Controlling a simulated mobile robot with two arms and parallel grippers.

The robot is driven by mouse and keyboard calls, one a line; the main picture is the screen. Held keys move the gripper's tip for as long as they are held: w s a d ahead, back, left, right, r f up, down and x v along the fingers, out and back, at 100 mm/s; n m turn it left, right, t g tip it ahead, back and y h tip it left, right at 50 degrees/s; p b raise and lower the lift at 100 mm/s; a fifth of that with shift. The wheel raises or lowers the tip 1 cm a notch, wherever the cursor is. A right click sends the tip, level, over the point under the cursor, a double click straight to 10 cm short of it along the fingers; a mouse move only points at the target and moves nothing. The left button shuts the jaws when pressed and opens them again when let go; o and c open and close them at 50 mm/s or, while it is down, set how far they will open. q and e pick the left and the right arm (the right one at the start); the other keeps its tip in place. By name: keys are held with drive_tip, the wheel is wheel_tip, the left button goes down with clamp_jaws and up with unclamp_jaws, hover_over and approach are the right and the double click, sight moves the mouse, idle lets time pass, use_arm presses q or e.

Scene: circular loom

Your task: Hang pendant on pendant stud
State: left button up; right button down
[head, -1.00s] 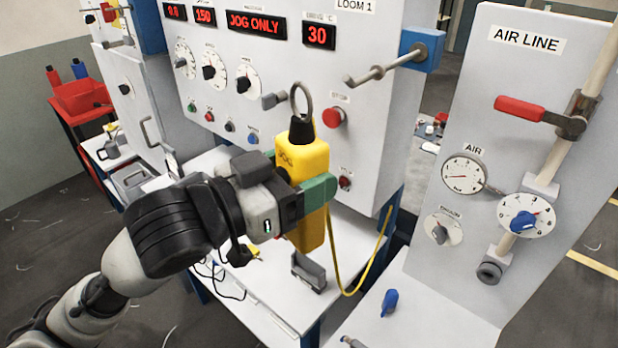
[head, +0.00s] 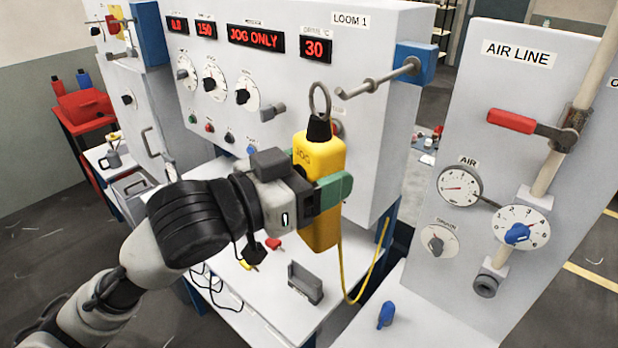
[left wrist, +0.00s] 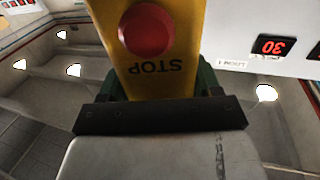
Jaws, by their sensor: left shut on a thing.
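The pendant (head: 320,156) is a yellow box with a black collar and a metal ring (head: 319,98) on top. My left gripper (head: 326,190) is shut on it and holds it upright in front of the loom cabinet. The pendant stud (head: 376,81) is a grey rod with a knobbed end, sticking out from a blue block (head: 416,63). In the head view the ring appears just left of the stud's free end, apart from it; the depth gap is unclear. The left wrist view shows the pendant's yellow face (left wrist: 155,75) with a red STOP button (left wrist: 148,29). My right gripper is out of view.
A yellow cable (head: 366,272) hangs below the pendant. A grey holder (head: 305,283) and a blue knob (head: 386,314) are on the white bench surfaces. The air line panel (head: 460,130) with a red lever (head: 512,121) stands to the right of the stud.

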use_arm(q)
drive_tip(key=shift+w+d+f+b, duration=0.1)
drive_tip(key=shift+w+d+b, duration=0.15)
drive_tip(key=shift+w+d, duration=0.35)
drive_tip(key=shift+w+d+b, duration=0.2)
drive_tip(key=shift+w+d, duration=0.15)
drive_tip(key=shift+w, duration=0.3)
drive_tip(key=w+d, duration=0.1)
drive_tip(key=w+d+f, duration=0.1)
drive_tip(key=w, duration=0.1)
drive_tip(key=shift+w+d, duration=0.15)
drive_tip(key=shift+d, duration=0.05)
drive_tip(key=shift+f, duration=0.1)
drive_tip(key=o, duration=1.3)
drive_tip(key=shift+c, duration=0.2)
